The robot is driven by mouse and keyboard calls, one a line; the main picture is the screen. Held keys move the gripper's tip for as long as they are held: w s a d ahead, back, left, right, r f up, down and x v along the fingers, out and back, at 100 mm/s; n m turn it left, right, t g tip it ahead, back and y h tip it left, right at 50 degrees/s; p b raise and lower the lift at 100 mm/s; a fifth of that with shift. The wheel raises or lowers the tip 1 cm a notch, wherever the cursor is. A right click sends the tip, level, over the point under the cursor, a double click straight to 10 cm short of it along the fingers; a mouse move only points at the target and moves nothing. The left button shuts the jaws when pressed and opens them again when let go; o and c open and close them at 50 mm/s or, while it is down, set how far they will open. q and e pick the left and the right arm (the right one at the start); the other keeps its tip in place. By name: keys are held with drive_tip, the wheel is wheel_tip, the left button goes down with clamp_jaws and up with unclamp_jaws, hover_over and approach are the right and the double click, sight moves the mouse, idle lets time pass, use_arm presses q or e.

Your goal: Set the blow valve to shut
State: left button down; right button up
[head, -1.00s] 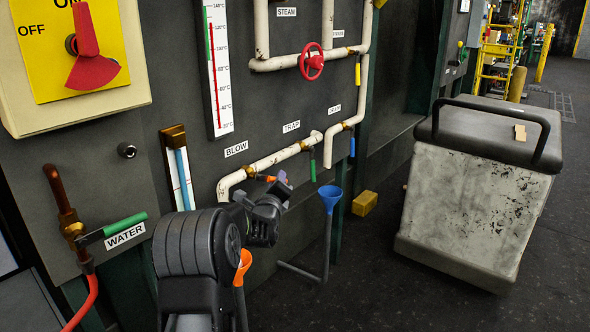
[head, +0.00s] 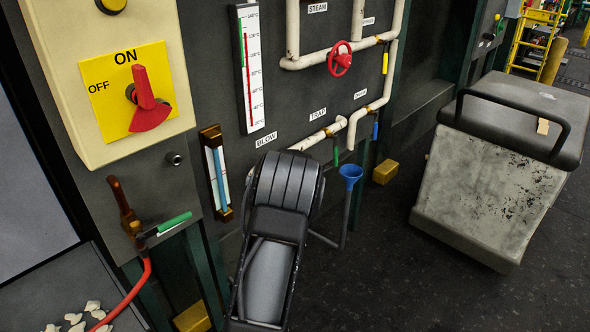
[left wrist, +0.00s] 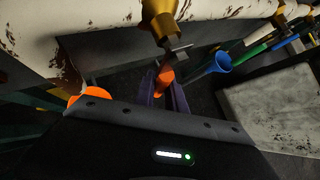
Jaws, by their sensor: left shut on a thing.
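The blow valve's brass body (left wrist: 160,20) sits on a worn white pipe (left wrist: 90,30) in the left wrist view. Its orange handle (left wrist: 165,76) points down from the body in that picture, across the pipe's line. My left gripper (left wrist: 167,92) is shut on this orange handle, with its dark purple fingers on either side. In the head view my left arm hides the blow valve and my gripper; the BLOW label (head: 266,141) shows just above. My right gripper is in neither view.
A blue funnel (head: 350,174) stands right of my arm, and an orange funnel (left wrist: 88,95) shows in the left wrist view. The trap's green handle (head: 336,154) hangs nearby. A red wheel (head: 340,59) is above. A large worn bin (head: 490,185) stands right, with clear floor before it.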

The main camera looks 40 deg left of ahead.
use_arm(q)
drive_tip(key=s+g+p, duration=0.1)
drive_tip(key=p, duration=0.2)
drive_tip(key=shift+s+f+m+g, duration=0.1)
drive_tip(key=shift+s+m+g, duration=0.15)
drive_tip(key=shift+m+g, duration=0.15)
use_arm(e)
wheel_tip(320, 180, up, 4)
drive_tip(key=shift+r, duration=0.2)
use_arm(q)
drive_tip(key=c, duration=1.4)
unclamp_jaws()
